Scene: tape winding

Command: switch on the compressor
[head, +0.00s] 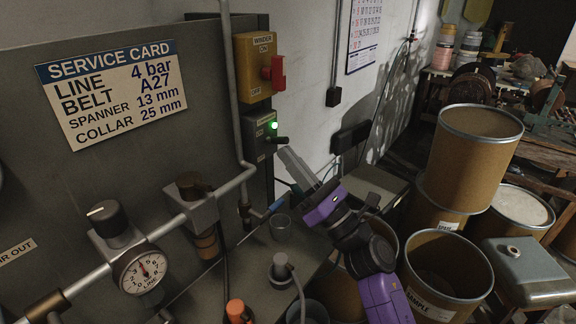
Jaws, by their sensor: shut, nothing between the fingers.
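A small grey switch box (262,128) is fixed to the panel's right edge below the yellow winder switch. Its label is too small to read surely, so I cannot confirm it is the compressor's. A green lamp (273,126) on it is lit. A dark lever (277,140) sticks out to the right below the lamp. My gripper (286,154), grey-fingered on a purple wrist, is shut and empty. Its tips are just below and right of the lever; I cannot tell whether they touch it.
The yellow winder switch (256,65) with its red handle (274,72) sits just above. A pressure gauge (143,270), a regulator knob (106,217) and pipes are at left. A service card (115,90) reads line 4 bar. Brown drums (468,155) crowd the right.

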